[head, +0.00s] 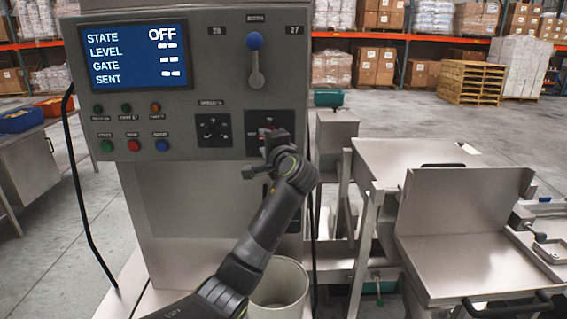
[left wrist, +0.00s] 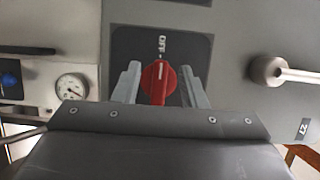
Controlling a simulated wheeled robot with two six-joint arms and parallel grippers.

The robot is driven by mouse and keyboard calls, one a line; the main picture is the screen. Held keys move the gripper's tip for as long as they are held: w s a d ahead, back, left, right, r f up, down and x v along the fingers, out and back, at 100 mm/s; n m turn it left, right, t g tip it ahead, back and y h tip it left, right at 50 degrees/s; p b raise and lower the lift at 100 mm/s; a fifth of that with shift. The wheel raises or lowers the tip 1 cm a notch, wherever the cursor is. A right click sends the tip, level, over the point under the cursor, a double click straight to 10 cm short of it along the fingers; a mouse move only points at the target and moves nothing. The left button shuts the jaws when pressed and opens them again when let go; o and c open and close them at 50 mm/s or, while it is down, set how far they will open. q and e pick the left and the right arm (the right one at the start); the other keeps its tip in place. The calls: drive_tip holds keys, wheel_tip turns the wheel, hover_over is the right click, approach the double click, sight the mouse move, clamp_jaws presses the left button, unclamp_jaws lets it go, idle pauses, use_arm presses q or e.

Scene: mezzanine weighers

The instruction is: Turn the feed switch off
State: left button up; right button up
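The feed switch is a red rotary knob (left wrist: 158,84) on a dark square plate (left wrist: 185,45) in the left wrist view. Its white mark points towards the word OFF above it. My left gripper (head: 268,150) is in front of this plate on the grey control cabinet. In the left wrist view its two fingers (left wrist: 160,84) stand apart, one on each side of the knob, with narrow gaps showing. In the head view the gripper mostly hides the knob. The blue display (head: 134,57) reads STATE OFF. My right gripper is not in view.
A second switch plate (head: 213,130) is just left of the gripper. Above is a lever with a blue ball (head: 254,41). Several buttons (head: 133,145) are under the display. A bin (head: 279,285) stands below my arm, and a steel weigher (head: 463,235) stands at right.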

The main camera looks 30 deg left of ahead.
use_arm(q)
drive_tip(key=b+v, duration=0.3)
drive_tip(key=v, duration=1.1)
drive_tip(key=shift+d+b, duration=0.35)
drive_tip(key=shift+s, duration=0.15)
